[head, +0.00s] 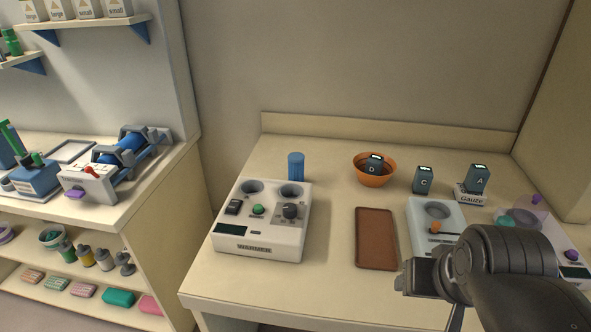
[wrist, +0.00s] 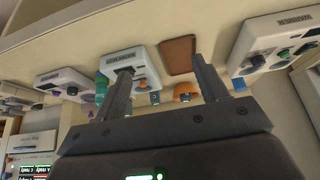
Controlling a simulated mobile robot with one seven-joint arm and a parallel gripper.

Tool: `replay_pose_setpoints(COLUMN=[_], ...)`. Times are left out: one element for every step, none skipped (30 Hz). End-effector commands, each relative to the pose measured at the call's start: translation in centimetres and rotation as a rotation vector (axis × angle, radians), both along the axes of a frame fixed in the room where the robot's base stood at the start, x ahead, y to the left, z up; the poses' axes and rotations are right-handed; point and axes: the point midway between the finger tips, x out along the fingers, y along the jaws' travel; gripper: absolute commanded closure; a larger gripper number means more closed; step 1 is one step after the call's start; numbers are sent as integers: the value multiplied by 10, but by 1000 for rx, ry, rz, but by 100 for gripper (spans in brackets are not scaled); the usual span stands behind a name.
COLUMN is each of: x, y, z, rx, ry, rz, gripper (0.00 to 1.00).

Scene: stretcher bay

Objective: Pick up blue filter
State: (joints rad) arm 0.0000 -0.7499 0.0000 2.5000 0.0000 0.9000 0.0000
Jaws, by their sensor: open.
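The blue filter (head: 296,166) appears to be the ribbed blue cylinder standing upright on the table, just behind the white warmer unit (head: 262,245) in the head view. In the head view, my arm is at the lower right, well to the right of the blue cylinder and nearer the front edge.
A brown tray (head: 376,238) lies right of the warmer. An orange bowl (head: 374,179) holds a block marked D. Blocks marked C (head: 423,180) and A (head: 477,178), and other white devices, stand further right. Table is clear between warmer and tray. Shelving fills the left.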

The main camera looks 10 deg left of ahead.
Motion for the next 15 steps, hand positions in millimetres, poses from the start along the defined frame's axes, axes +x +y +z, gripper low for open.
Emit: replay_pose_setpoints(x=[0,0,0,0,0,0,0,0,0,1,3,6,10,15,23], y=[0,0,0,0,0,0,0,0,0,0,0,1,2,3,4], z=[0,0,0,0,0,0,0,0,0,1,2,5,7,10,15], rx=[0,0,0,0,0,0,0,0,0,0,1,1,3,3,6], ry=[0,0,0,0,0,0,0,0,0,0,1,1,3,5,8], rz=[0,0,0,0,0,0,0,0,0,0,0,2,3,4,6], gripper=[29,27,25,25,25,25,25,25,25,25,25,25,25,25,25])
